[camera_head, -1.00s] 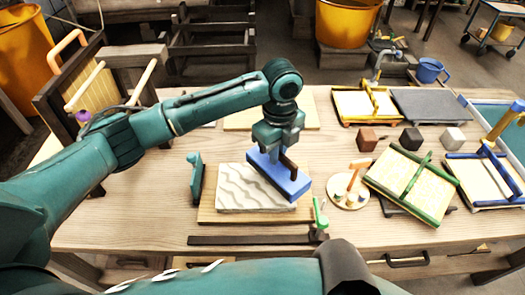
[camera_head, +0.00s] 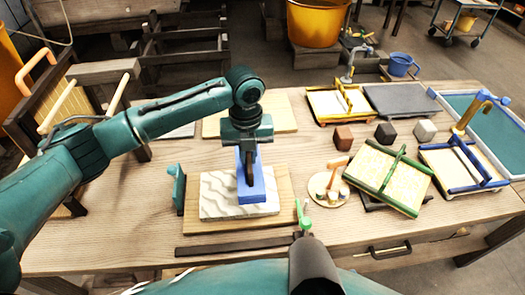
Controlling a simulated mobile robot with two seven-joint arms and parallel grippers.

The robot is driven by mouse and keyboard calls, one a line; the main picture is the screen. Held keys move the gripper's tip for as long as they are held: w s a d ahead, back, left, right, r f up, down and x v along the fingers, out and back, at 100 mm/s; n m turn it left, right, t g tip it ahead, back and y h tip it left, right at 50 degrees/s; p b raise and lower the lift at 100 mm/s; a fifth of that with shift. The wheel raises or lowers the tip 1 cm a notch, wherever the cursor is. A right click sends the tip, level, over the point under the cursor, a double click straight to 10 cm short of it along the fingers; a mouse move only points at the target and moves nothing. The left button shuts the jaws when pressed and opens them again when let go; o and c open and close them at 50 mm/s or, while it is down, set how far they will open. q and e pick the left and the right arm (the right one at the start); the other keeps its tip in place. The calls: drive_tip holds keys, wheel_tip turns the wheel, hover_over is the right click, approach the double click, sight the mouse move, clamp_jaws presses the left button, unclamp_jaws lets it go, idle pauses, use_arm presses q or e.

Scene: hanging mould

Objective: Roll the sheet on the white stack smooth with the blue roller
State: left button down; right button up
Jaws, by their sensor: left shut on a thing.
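The white stack (camera_head: 218,204) lies on a tan wooden board (camera_head: 285,188). Its top sheet shows wavy grey ripples on the part left of the tool. The blue roller (camera_head: 257,189) is a long flat blue piece with a dark handle, standing lengthwise over the right part of the sheet. My left gripper (camera_head: 247,150) is above the stack, shut on the blue roller, and partly hides its far end. Whether the roller touches the sheet is hard to tell. My right gripper is not clearly in view; a dark arm part of mine shows at the bottom edge.
A teal upright tool (camera_head: 179,190) stands left of the board. A dark bar (camera_head: 236,246) lies in front. A round holder (camera_head: 328,188) with brushes and a green-framed mould (camera_head: 388,178) are on the right. Three small blocks, including a brown one (camera_head: 343,138), sit behind them.

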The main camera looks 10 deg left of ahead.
use_arm(q)
drive_tip(key=s+a+b, duration=0.2)
drive_tip(key=s+a, duration=0.1)
drive_tip(key=a, duration=0.9)
drive_tip(key=shift+s+d+f+b, duration=0.15)
drive_tip(key=shift+f+b, duration=0.1)
drive_tip(key=shift+f, duration=0.9)
drive_tip(key=shift+d+f+b, duration=0.15)
drive_tip(key=shift+f+b, duration=0.05)
drive_tip(key=shift+f, duration=0.9)
use_arm(e)
drive_tip(key=shift+w+a+f, duration=0.15)
drive_tip(key=shift+a+f, duration=0.2)
use_arm(q)
drive_tip(key=shift+f, duration=0.25)
use_arm(e)
drive_tip(key=shift+w+r+t, duration=0.1)
drive_tip(key=shift+w+t, duration=0.15)
drive_tip(key=shift+t, duration=0.05)
use_arm(q)
drive_tip(key=shift+f, duration=0.35)
drive_tip(key=shift+f, duration=0.1)
use_arm(e)
drive_tip(key=shift+s, duration=0.25)
use_arm(q)
drive_tip(key=shift+d, duration=0.1)
